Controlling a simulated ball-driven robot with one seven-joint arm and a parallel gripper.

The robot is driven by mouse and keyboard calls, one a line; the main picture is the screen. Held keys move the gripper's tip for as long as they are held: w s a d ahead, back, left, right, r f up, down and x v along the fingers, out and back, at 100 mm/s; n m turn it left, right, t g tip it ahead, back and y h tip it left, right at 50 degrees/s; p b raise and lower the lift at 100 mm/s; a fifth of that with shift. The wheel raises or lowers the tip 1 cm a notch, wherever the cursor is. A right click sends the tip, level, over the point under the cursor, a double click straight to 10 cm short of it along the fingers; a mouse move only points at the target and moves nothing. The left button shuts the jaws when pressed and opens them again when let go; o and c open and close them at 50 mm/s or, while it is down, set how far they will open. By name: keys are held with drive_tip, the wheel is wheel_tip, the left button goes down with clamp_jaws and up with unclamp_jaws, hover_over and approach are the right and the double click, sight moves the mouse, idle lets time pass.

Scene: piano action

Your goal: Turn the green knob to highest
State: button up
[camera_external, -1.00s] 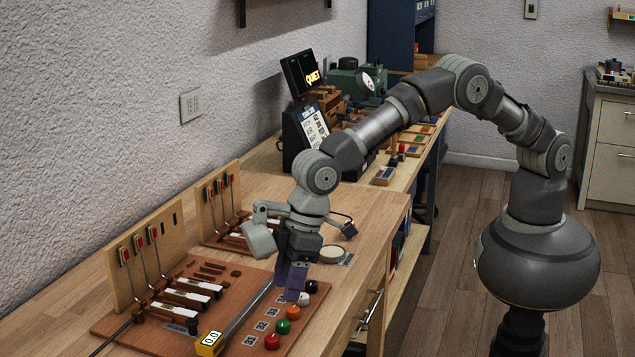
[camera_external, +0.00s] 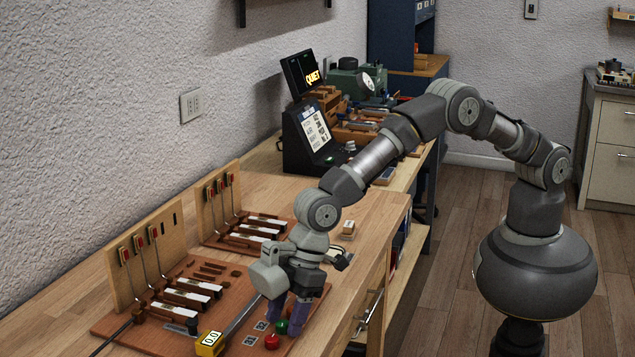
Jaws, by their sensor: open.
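The green knob (camera_external: 281,327) stands on the reddish-brown board (camera_external: 108,331), in the row near its right edge. My gripper (camera_external: 285,318) points down with its purple fingers apart, one on each side of the green knob as seen here. I cannot tell whether the fingers touch it. The red knob (camera_external: 272,342) is just in front, clear of the fingers. The orange, white and black knobs farther back are hidden behind my gripper.
A yellow gauge reading 0.0 (camera_external: 210,342) with a long metal bar lies left of the knobs. Wooden panels with hammers and white keys (camera_external: 187,292) stand at the left.

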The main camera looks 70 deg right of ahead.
clamp_jaws()
drive_tip(key=shift+s+a+r+m+t+p, duration=0.1)
drive_tip(key=shift+m+t+p, duration=0.05)
drive_tip(key=shift+m+p, duration=0.3)
drive_tip(key=shift+s+r+m+t+p, duration=0.1)
drive_tip(key=shift+m+t+p, duration=0.05)
drive_tip(key=shift+m+p, duration=0.3)
drive_tip(key=shift+w+f+m+t+h, duration=0.15)
drive_tip(key=shift+m+t+h, duration=0.15)
drive_tip(key=shift+m, duration=0.4)
unclamp_jaws()
drive_tip(key=p+v, duration=0.2)
drive_tip(key=v, duration=0.5)
drive_tip(key=shift+r+p, duration=0.35)
drive_tip(key=shift+r, duration=0.05)
